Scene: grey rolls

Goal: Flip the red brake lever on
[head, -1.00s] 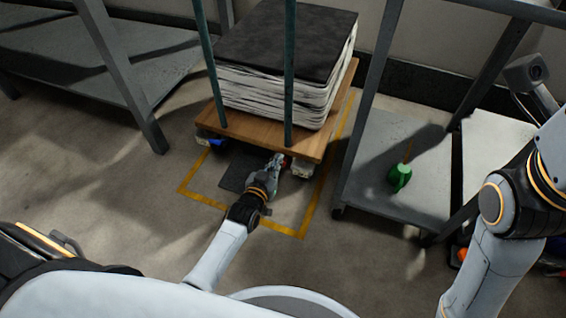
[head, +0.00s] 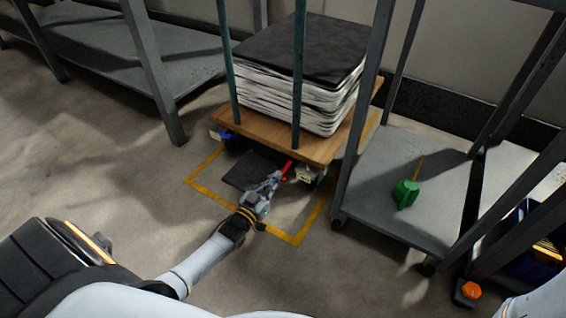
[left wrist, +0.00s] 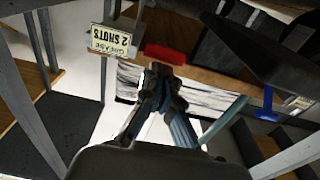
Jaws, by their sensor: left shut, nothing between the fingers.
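The red brake lever (head: 287,169) sticks out under the front edge of the cart's wooden deck (head: 312,148), near its right corner. In the left wrist view it is a short red bar (left wrist: 165,54) just past my fingertips. My left gripper (head: 274,181) is shut and empty, close in front of the lever. It also shows in the left wrist view (left wrist: 160,76), its tips just below the red bar; I cannot tell whether they touch it. The lever's mount is hidden. My right gripper is out of view.
The deck carries a stack of sheets (head: 300,95) between teal posts (head: 299,80). A blue part (head: 220,135) sits at its left corner.

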